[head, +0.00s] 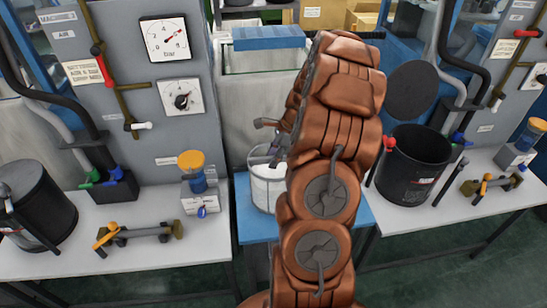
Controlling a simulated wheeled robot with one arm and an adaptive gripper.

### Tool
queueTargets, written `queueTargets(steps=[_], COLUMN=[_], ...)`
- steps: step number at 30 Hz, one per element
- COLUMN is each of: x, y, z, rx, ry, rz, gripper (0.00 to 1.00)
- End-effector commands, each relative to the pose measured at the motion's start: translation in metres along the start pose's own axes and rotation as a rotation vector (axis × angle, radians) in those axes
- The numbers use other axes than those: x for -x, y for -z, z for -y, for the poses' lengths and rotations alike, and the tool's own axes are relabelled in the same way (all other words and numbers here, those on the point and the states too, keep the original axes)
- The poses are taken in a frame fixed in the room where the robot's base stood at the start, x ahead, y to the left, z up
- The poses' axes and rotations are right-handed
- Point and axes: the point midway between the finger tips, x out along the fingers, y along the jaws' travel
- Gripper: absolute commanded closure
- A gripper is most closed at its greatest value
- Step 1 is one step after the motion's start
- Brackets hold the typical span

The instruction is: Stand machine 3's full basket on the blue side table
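The blue side table (248,222) stands in the middle, between two white benches. A white, round basket-like container (265,188) is on or just above it; whether its base touches is hidden. My copper arm crosses in front and covers the container's right side. My gripper (272,148) appears as small grey parts at the container's rim, left of the arm. Its fingertips are mostly hidden, so I cannot tell whether it is open or shut on the container.
A black bucket (408,185) stands on the right bench, and a dark round container (35,205) on the left one. Grey panels with gauges (165,40) and hoses rise behind.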

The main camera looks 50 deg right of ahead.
Motion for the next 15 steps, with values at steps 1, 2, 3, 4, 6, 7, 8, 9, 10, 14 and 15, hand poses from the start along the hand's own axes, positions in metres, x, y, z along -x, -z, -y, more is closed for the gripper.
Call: queueTargets(steps=[1,2,3,4,6,7,8,9,10,14,15], x=[0.003,0.005,0.009,0.013,0.025,0.030,0.036,0.044,0.050,0.075,0.082], y=[0.000,0.001,0.001,0.001,0.002,0.002,0.002,0.002,0.002,0.002,0.001], z=[0.001,0.001,0.001,0.001,0.002,0.002,0.002,0.002,0.002,0.002,0.002], rx=[0.000,0.000,0.000,0.000,0.000,0.000,0.000,0.000,0.000,0.001,0.001], ry=[0.002,0.002,0.002,0.002,0.006,0.007,0.006,0.007,0.008,0.010,0.007], rz=[-0.001,0.000,0.000,0.000,-0.002,-0.002,-0.001,-0.001,-0.002,-0.002,-0.002], gripper=[0.60,0.60,0.60,0.60,0.60,0.60,0.60,0.60,0.60,0.60,0.60])
